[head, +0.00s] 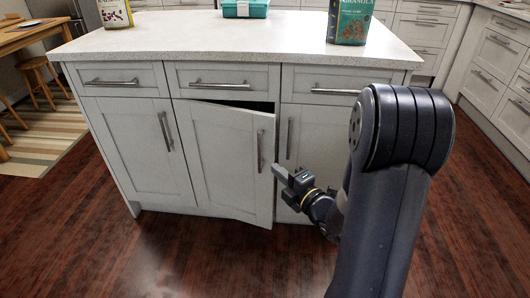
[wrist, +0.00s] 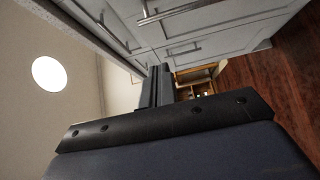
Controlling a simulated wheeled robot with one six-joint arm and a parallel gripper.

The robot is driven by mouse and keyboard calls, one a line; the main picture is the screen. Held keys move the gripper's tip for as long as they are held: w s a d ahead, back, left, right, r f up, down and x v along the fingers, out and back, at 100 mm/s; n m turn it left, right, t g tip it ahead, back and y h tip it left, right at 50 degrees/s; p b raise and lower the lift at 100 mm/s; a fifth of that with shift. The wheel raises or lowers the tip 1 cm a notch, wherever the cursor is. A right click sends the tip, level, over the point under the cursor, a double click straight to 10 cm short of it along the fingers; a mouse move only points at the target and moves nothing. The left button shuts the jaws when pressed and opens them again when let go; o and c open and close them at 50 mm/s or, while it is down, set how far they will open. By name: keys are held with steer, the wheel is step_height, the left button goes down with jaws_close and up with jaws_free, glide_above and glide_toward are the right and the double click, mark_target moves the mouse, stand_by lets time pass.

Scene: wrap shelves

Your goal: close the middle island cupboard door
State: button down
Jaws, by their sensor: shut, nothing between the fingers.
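The middle island cupboard door (head: 226,160) is white with a vertical bar handle (head: 260,151) on its right side. It stands ajar, its right edge swung out from the island front, with a dark gap along its top. My gripper (head: 281,173) is just right of the door's free edge, below the handle, with its fingers shut and pointing left. I cannot tell whether the fingertips touch the door. In the wrist view my gripper (wrist: 161,86) is also shut and empty, and the cupboard fronts run along the top of the picture.
The left cupboard door (head: 137,150) and the right one (head: 305,140) look shut, as do the drawers above. Granola packages (head: 350,20) and a teal box (head: 245,8) stand on the worktop (head: 220,42). Stools (head: 35,80) are at far left. The wooden floor in front is clear.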

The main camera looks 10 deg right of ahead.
steer(key=w+d+b+x, duration=0.1)
steer(key=d+x, duration=0.1)
steer(key=x, duration=0.9)
steer(key=shift+w+d, duration=0.2)
